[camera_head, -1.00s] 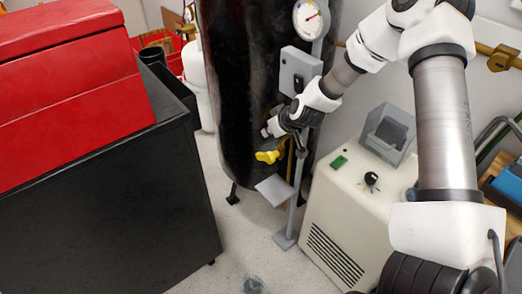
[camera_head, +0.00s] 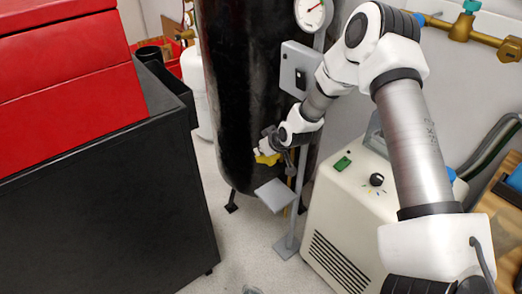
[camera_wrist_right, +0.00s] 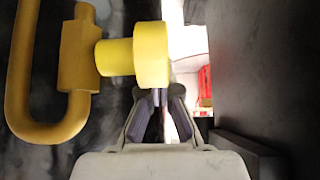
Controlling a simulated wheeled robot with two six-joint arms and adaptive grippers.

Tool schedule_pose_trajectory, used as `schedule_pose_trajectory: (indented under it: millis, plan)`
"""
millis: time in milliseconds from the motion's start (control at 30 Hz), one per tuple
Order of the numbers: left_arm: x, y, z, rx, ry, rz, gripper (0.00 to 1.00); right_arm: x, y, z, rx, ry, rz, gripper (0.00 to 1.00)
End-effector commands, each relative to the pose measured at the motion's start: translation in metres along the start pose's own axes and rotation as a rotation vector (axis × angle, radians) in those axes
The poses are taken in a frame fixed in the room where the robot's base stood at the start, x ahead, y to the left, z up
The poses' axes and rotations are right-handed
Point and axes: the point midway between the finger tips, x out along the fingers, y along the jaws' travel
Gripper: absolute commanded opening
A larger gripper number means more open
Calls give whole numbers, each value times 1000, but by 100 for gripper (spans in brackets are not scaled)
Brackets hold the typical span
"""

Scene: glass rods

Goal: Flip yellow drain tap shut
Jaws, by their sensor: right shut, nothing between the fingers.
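The yellow drain tap (camera_head: 267,159) is low on the front of the black tank (camera_head: 238,90). In the right wrist view, the tap's round yellow end (camera_wrist_right: 152,54) is large and close, joined to a bent brass-coloured pipe (camera_wrist_right: 76,60) on the left. My right gripper (camera_head: 266,147) is at the tap and partly covers it in the head view. In the wrist view its fingertips (camera_wrist_right: 159,98) are together, empty, just below the round yellow end. I cannot tell whether they touch it. My left gripper is not in view.
A grey stand post (camera_head: 297,195) with a small plate (camera_head: 274,194) is beside the tap. A cream machine (camera_head: 345,215) stands to the right. A red-and-black cabinet (camera_head: 100,190) fills the left. Bare floor (camera_head: 228,250) lies between.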

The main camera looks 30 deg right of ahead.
Motion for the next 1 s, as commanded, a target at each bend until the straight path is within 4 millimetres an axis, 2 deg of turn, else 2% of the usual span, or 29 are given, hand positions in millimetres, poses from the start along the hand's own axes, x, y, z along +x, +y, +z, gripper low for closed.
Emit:
schedule_pose_trajectory:
  millis: [667,867,1000]
  plan:
    - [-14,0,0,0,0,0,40,2,0,1,-1,-87,0,0]
    - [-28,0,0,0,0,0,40,3,1,1,-4,-169,2,0]
    - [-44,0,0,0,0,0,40,5,1,1,-6,-312,3,0]
